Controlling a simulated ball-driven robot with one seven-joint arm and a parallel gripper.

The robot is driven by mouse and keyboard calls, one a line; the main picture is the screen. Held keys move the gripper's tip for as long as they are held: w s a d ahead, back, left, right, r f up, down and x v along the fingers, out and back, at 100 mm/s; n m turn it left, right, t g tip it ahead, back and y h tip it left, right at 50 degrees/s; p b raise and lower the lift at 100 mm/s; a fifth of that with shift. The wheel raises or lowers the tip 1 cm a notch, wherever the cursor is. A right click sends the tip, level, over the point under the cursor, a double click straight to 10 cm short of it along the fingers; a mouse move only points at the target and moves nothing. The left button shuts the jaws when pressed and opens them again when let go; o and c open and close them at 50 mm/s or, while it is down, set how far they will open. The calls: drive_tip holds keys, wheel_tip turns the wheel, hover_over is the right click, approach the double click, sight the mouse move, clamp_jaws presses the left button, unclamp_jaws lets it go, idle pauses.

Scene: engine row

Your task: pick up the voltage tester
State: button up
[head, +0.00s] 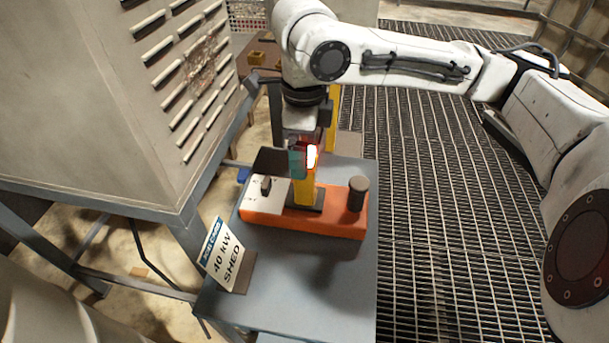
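A yellow upright tool (304,192), which looks like the voltage tester, stands on a dark pad on the orange base (340,229). Beside its top are a teal part and a bright red-white glowing light (312,156); I cannot tell whether these belong to the tool or to my gripper. My gripper (302,152) points straight down from above and is at the tool's upper end. The fingertips are hard to make out, so I cannot tell whether they are closed on the tool or only around it.
The orange base carries a white panel with a small dark switch (266,185) and a black cylinder (357,193). A "40 kW SHED" sign (225,255) stands at the front left of the grey table (320,295). A large louvred cabinet (110,110) rises at left. Grated floor (430,230) lies right.

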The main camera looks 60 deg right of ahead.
sight(304, 190)
drive_tip(key=f, duration=0.5)
drive_tip(key=shift+s+a, duration=0.1)
drive_tip(key=shift+s, duration=0.2)
drive_tip(key=shift+c, duration=0.2)
drive_tip(key=shift+r, duration=0.15)
drive_tip(key=c, duration=1.3)
